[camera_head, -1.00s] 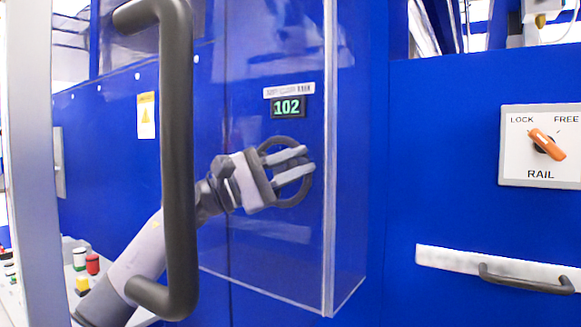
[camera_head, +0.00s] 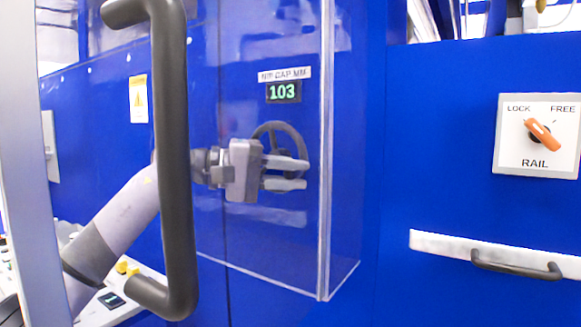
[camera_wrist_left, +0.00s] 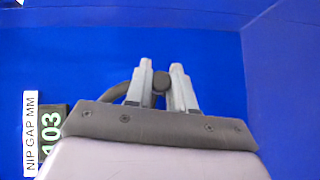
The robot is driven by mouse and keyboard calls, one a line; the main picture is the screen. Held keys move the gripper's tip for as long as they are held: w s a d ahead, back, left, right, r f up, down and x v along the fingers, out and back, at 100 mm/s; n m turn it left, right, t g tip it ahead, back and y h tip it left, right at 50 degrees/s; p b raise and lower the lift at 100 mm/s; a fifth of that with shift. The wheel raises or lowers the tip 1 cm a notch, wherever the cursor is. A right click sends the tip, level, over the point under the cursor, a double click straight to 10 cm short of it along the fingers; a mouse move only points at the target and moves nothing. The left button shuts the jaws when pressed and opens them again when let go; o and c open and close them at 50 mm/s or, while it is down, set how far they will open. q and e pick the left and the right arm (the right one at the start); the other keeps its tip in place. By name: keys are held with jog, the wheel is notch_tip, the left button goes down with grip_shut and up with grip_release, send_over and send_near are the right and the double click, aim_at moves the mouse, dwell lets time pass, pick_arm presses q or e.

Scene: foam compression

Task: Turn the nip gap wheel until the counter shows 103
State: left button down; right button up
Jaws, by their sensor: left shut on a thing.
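The nip gap wheel (camera_head: 279,130) is a dark round handwheel on the blue panel, below the counter. The counter (camera_head: 283,92) reads 103 in the head view, and it also shows sideways in the left wrist view (camera_wrist_left: 50,140). A white label (camera_head: 284,75) above it reads NIP GAP MM. My left gripper (camera_head: 303,174) is shut on the wheel's rim, its fingers at the lower right part of the wheel. In the left wrist view the dark rim (camera_wrist_left: 160,84) sits between the two fingers (camera_wrist_left: 161,76). My right gripper is not in view.
A clear guard panel (camera_head: 325,220) with a thick dark handle (camera_head: 174,160) stands in front of and around the wheel area. A RAIL switch (camera_head: 540,133) with an orange knob and a drawer-like handle (camera_head: 516,270) are at the right.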

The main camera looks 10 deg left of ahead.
pick_arm(q)
jog(key=shift+f, duration=0.1)
dwell(0.3)
jog(key=c, duration=1)
grip_release()
jog(key=v, duration=0.7)
jog(key=shift+b, duration=0.45)
jog(key=shift+s, duration=0.1)
